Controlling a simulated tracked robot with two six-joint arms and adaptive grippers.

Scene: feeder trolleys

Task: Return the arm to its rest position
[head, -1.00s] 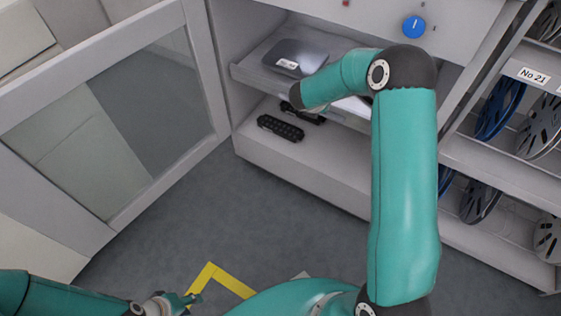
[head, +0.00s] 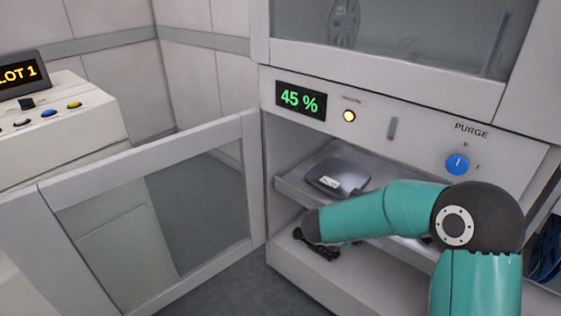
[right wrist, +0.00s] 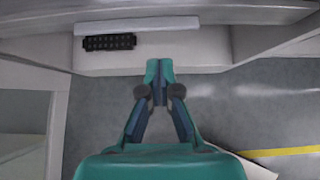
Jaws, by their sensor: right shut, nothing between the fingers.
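My right arm (head: 385,210) comes in from the lower right in the head view. Its elbow is bent and its forearm reaches left across the front of the open cabinet compartment. In the right wrist view my right gripper (right wrist: 159,72) is shut with nothing between the fingers. It points towards the cabinet's pale bottom ledge (right wrist: 185,60), where a black strip-like part (right wrist: 109,42) lies to the left of the fingertips. My left gripper is not in the head view.
The glass-paned cabinet door (head: 160,215) stands open at left. A grey box (head: 338,177) sits on the shelf (head: 292,188) behind my forearm. A blue PURGE knob (head: 457,164) and a 45 % display (head: 301,99) are above. A console (head: 60,120) stands far left.

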